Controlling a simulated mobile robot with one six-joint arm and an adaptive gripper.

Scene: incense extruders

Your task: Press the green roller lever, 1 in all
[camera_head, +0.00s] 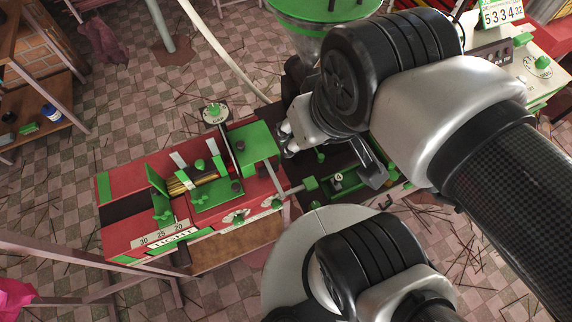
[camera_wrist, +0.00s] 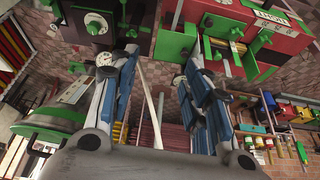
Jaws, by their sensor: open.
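A red and green extruder machine (camera_head: 125,238) stands left of centre in the head view; it also shows at the upper right of the wrist view (camera_wrist: 288,20). Several green parts sit on it, including a green plate (camera_head: 254,143) and a green block (camera_head: 310,183) on a rod at its right side. I cannot tell which green part is the roller lever. My gripper (camera_head: 328,162) is open and empty, beside the machine's right end. In the wrist view its two blue-padded fingers (camera_wrist: 158,62) are spread apart, with nothing between them.
A green-rimmed funnel (camera_head: 322,12) stands at the top, close to my arm. A machine with a counter (camera_head: 500,14) is at the upper right. A wooden shelf (camera_head: 40,105) is at the left. Tiled floor (camera_head: 110,135) strewn with sticks lies between.

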